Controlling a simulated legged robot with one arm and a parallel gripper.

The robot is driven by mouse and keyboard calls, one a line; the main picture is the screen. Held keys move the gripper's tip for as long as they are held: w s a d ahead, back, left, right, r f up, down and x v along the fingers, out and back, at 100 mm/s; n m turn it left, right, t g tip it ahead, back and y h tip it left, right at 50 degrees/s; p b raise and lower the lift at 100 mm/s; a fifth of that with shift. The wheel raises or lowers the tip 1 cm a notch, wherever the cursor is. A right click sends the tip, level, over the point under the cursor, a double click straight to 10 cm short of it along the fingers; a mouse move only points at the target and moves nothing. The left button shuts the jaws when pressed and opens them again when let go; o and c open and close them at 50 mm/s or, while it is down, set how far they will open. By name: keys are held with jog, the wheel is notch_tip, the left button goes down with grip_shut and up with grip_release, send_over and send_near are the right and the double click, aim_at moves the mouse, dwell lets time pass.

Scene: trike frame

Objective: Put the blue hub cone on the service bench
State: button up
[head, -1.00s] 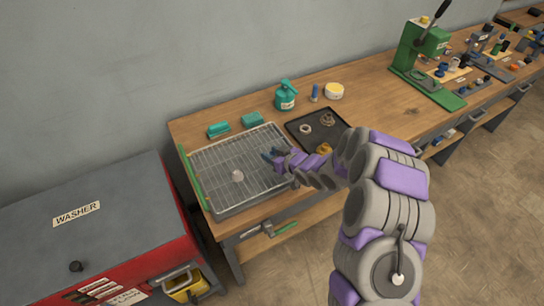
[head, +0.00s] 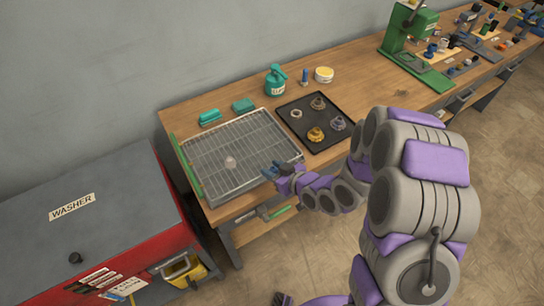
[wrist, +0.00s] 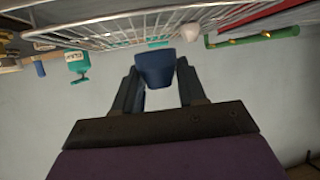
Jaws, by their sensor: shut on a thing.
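The blue hub cone (wrist: 155,68) is between the two dark fingers of my gripper (wrist: 157,88) in the wrist view. In the head view my gripper (head: 274,171) is at the front right corner of the wire rack tray (head: 218,132), and the cone is too small there to make out clearly. The wooden service bench (head: 352,88) runs along the wall. It carries the rack tray and a black mat (head: 300,127). A small pale round part (head: 230,162) lies in the rack tray.
Several metal parts, one of them a yellow one (head: 316,134), lie on the black mat. A teal can (head: 276,80), a blue tube (head: 304,77) and a yellow-white tub (head: 324,74) stand behind it. A green press (head: 412,45) stands further right. A red washer (head: 90,235) is at left.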

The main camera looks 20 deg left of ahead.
jog(key=shift+s+d, duration=0.25)
jog(key=shift+s, duration=0.1)
jog(key=shift+r, duration=0.1)
